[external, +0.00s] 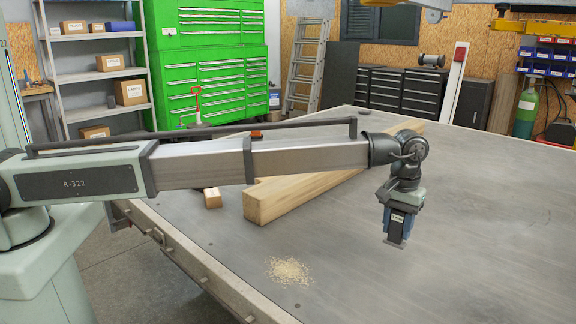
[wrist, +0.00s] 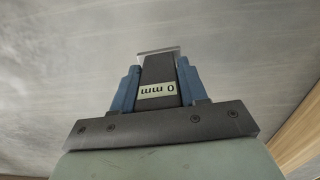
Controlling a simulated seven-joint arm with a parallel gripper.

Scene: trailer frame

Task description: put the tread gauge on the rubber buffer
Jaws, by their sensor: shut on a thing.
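The tread gauge (wrist: 158,72) is a dark block with a pale label reading "0 mm" and a thin light plate at its far end. My gripper (wrist: 158,88) is shut on it, with one blue finger on each side. In the external view my gripper (external: 397,218) points down over the right half of the table with the gauge (external: 396,236) between its fingers. The gauge looks upright, and its gap above the table is hard to judge.
A long wooden beam (external: 300,195) lies on the grey metal table (external: 480,225), left of my gripper. A small wooden block (external: 212,198) and a pile of pale shavings (external: 289,271) lie further left. The table right of my gripper is clear.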

